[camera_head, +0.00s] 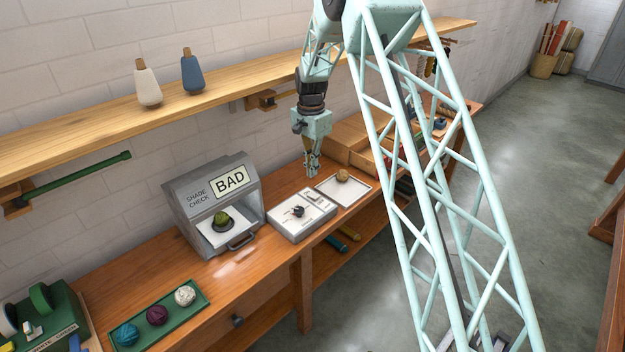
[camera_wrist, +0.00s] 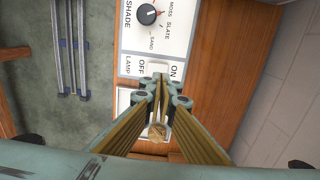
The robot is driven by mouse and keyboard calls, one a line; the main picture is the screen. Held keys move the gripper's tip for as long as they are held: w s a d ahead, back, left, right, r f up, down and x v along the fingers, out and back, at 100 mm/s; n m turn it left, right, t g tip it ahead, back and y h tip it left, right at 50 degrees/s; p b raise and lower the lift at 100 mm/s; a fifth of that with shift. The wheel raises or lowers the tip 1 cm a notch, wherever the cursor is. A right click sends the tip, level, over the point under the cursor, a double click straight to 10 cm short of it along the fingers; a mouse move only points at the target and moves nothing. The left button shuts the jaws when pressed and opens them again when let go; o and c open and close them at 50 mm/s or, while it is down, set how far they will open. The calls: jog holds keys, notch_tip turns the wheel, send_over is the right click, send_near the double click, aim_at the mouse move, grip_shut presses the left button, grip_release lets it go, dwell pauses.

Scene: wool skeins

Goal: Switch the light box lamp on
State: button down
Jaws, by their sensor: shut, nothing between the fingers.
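The grey light box (camera_head: 183,205), marked SHADE CHECK, stands on the bench with a sign reading BAD and a green skein (camera_head: 221,219) inside. I cannot tell whether its lamp is lit. The white control panel (camera_head: 288,228) sits right of it. In the wrist view the panel (camera_wrist: 130,40) shows a dark shade knob (camera_wrist: 146,14) and a pale lamp switch (camera_wrist: 158,67) between the OFF and ON labels. My gripper (camera_head: 312,172) is shut and empty above the bench, near the panel's far end. In the wrist view my gripper (camera_wrist: 160,90) partly covers the area just below the switch.
A white tray (camera_head: 358,195) with a tan skein (camera_head: 342,175) lies right of the panel. Wooden drawers (camera_head: 345,143) stand behind it. A green tray (camera_head: 195,310) with three skeins lies at front left. A wooden shelf (camera_head: 100,120) with two cones runs along the wall above.

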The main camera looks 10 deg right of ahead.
jog(key=shift+r, duration=1.2)
jog(key=shift+r, duration=0.1)
jog(key=s+r+n+t+b, duration=0.2)
jog(key=s+r+n, duration=0.3)
jog(key=s+r, duration=2.15)
jog(key=s+r+n+t+b, duration=0.1)
jog(key=s+r+n, duration=0.15)
jog(key=s, duration=0.65)
jog(key=s+r+n, duration=0.1)
jog(key=s+r, duration=0.3)
jog(key=s, duration=0.6)
jog(key=s+f+n+t+b, duration=0.1)
jog(key=s+f+n, duration=0.2)
jog(key=s, duration=1.6)
jog(key=shift+s+d+f+b, duration=0.2)
jog(key=shift+s+f+b, duration=0.05)
jog(key=shift+f+b, duration=0.1)
